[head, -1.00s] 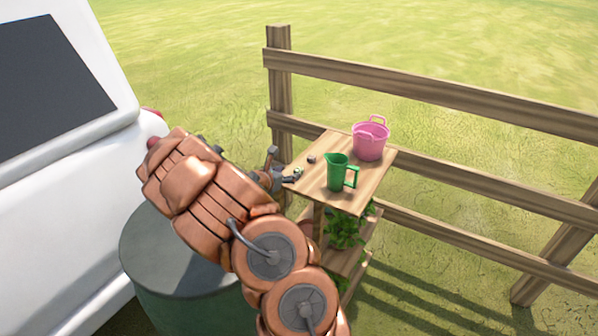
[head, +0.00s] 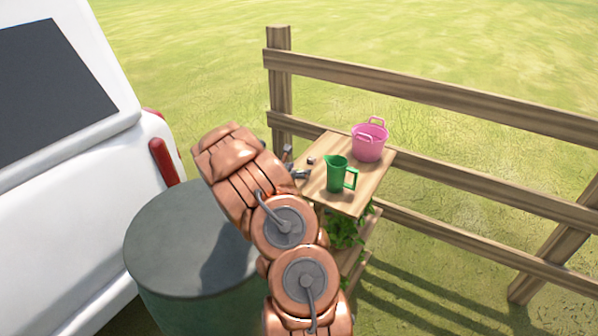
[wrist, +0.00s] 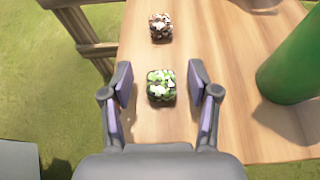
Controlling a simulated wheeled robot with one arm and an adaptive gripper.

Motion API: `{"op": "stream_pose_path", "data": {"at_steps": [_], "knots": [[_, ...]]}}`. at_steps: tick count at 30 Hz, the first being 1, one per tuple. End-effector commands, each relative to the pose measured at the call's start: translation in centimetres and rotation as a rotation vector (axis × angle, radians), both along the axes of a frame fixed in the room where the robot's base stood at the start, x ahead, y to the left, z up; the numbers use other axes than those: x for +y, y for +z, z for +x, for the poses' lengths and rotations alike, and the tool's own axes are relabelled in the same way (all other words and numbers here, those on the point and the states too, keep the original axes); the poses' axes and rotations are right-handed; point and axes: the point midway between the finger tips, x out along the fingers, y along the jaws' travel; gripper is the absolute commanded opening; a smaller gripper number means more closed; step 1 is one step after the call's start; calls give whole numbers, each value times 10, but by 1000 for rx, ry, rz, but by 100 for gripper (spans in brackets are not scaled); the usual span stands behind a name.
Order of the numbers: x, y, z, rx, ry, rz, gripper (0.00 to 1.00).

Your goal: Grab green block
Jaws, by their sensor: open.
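The green block (wrist: 161,86), a small cube with a mottled green and white pattern, sits on the wooden table (wrist: 215,22) in the wrist view. My gripper (wrist: 163,88) is open, with one finger on each side of the green block and a gap to it on both sides. In the head view my arm hides the green block. A gripper finger (head: 300,174) shows there over the left part of the table.
A brown and white block (wrist: 160,27) lies beyond the green block. A green jug (head: 337,174) stands to the right, near my gripper. A pink bucket (head: 367,147) stands at the table's back. A wooden fence (head: 440,95) runs behind.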

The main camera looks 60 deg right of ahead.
Motion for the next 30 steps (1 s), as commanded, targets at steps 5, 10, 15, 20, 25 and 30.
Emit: {"op": "stream_pose_path", "data": {"at_steps": [5,10,15,20,25,30], "knots": [[-6,-3,0,1,-1,0,60],[-6,-3,0,2,0,0,60],[-6,-3,0,1,-1,0,48],[-6,-3,0,1,-1,0,31],[-6,-3,-1,1,-1,0,14],[-6,-3,-1,1,-1,0,6]]}}
